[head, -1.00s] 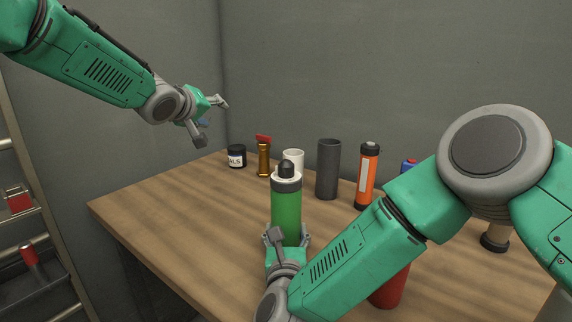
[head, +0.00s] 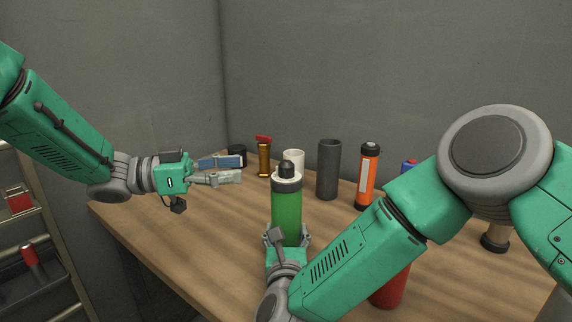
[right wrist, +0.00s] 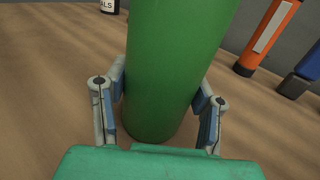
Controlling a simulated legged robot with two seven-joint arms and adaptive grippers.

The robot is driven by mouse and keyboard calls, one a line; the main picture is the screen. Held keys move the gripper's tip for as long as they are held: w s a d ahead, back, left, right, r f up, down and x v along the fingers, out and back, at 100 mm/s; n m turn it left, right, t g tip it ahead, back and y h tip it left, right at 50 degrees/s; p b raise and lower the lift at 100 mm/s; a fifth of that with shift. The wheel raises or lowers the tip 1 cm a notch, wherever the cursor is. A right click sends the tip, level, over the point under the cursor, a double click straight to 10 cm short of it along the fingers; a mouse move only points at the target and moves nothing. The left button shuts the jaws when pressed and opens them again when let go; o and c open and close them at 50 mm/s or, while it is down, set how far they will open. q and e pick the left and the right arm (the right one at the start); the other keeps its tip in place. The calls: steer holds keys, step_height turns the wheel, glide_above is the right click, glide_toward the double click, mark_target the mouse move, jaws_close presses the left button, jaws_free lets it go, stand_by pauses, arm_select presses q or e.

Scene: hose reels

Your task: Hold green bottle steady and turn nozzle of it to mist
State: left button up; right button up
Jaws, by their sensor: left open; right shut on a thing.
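The green bottle (head: 287,215) stands upright on the wooden table, with a white and grey collar and a black nozzle (head: 286,168) on top. My right gripper (head: 287,240) is shut on the lower part of the bottle; the right wrist view shows its fingers on both sides of the green body (right wrist: 172,60). My left gripper (head: 243,169) is open and empty, left of the nozzle at about its height in the picture, fingers pointing right. It is apart from the bottle. Any mark on the nozzle is too small to read.
Behind the bottle stand a black jar (head: 237,151), a brass item with a red top (head: 264,158), a white cup (head: 293,158), a dark grey cylinder (head: 328,170) and an orange flashlight (head: 367,178). A red cylinder (head: 390,290) is partly behind my right arm. The table's left front (head: 180,235) is clear.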

mark_target(287, 162)
arm_select(q)
steer(key=d, duration=0.3)
steer(key=w+d, duration=0.1)
steer(key=d, duration=0.3)
steer(key=w+d, duration=0.1)
steer(key=d, duration=0.2)
steer(key=shift+d, duration=0.2)
jaws_close()
